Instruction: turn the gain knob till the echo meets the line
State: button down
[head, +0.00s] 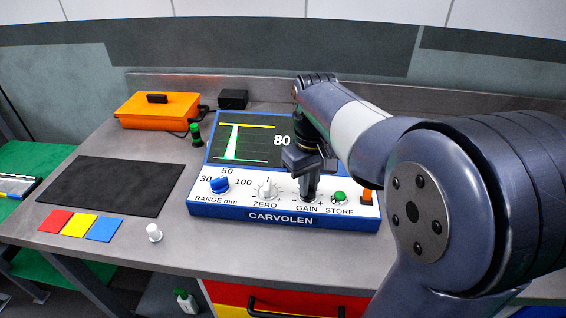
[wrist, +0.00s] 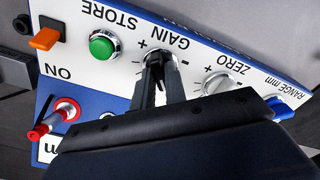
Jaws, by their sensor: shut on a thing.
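The blue and white CARVOLEN instrument (head: 283,217) stands on the bench. Its dark screen (head: 260,145) shows a pale green echo peak (head: 232,143), a yellow line (head: 248,126) near the top and the number 80. The peak's tip appears close to the line; exact contact is too small to tell. My gripper (head: 308,188) points down at the GAIN position and is shut on the gain knob. In the wrist view my fingers (wrist: 158,75) straddle the gain knob (wrist: 149,59), which they largely hide; part of its silver edge shows.
The zero knob (head: 267,188) and blue range knob (head: 220,185) are left of my gripper. The green STORE button (head: 340,197) and orange switch (head: 367,196) are close on its right. A red-handled connector (wrist: 50,120) shows in the wrist view. An orange case (head: 158,110) stands behind.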

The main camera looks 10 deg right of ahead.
jog(key=shift+r, duration=0.1)
jog(key=shift+n+p, duration=0.45)
jog(key=shift+n, duration=0.25)
jog(key=c, duration=1.3)
grip_release()
notch_tip(320, 180, up, 7)
jog(key=p, duration=0.6)
jog(key=shift+p, duration=0.35)
jog(key=shift+f, duration=0.2)
notch_tip(320, 180, down, 7)
jog(key=b, duration=0.7)
jog(key=shift+f, duration=0.15)
jog(key=shift+r+m, duration=0.25)
jog(key=shift+m, duration=0.15)
